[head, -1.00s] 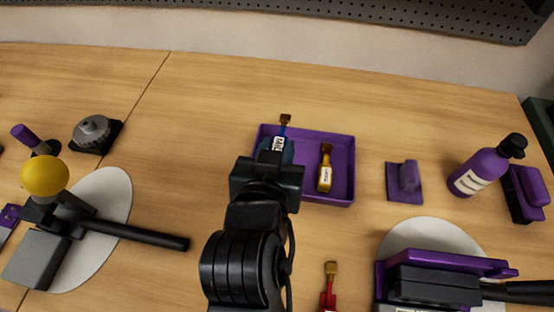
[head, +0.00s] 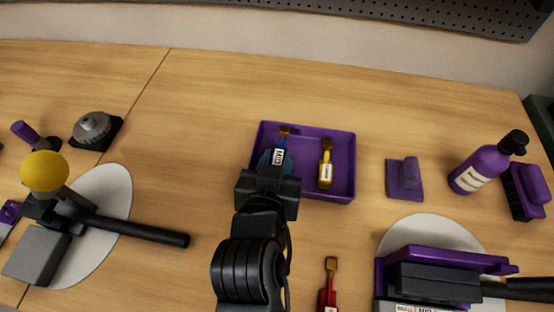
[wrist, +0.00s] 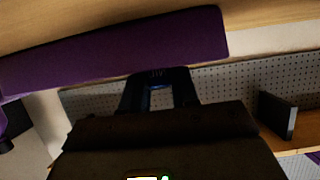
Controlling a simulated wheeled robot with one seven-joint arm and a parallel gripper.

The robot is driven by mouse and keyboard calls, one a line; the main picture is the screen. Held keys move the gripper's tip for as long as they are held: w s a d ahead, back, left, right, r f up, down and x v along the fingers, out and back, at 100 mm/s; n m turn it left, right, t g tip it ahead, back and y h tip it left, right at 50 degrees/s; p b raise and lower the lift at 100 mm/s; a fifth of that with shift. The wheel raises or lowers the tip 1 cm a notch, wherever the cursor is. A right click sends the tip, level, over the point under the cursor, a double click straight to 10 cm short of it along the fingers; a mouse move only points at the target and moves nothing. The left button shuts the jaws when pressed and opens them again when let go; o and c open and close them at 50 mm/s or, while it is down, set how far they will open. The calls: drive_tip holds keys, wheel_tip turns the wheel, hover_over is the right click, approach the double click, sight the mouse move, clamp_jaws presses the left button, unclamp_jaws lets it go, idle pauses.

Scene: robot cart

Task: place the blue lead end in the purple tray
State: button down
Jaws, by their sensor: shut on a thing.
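The purple tray (head: 345,142) lies in the middle of the table. My gripper (head: 274,160) is over the tray's left half, shut on the blue lead end (head: 280,155). The lead end's white label and copper tip show beyond the jaws, inside the tray's outline. Its blue body is largely hidden by my gripper, and I cannot tell whether it touches the tray floor. In the wrist view my dark fingers (wrist: 158,92) are close together, with the tray's purple wall (wrist: 120,45) behind them.
A yellow lead end (head: 325,172) lies in the tray's right half. A red lead end (head: 328,290) lies on the table in front. A yellow-knobbed device (head: 44,171) is left. Table behind the tray is clear.

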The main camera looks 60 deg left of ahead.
drive_tip(key=shift+f, duration=0.3)
drive_tip(key=c, duration=0.8)
unclamp_jaws()
drive_tip(key=shift+d+f, duration=0.15)
drive_tip(key=shift+f, duration=0.1)
drive_tip(key=shift+c, duration=0.2)
drive_tip(key=shift+r, duration=0.3)
drive_tip(key=r+v, duration=0.1)
drive_tip(key=v, duration=1.1)
drive_tip(key=shift+r, duration=0.2)
drive_tip(key=shift+w, duration=0.1)
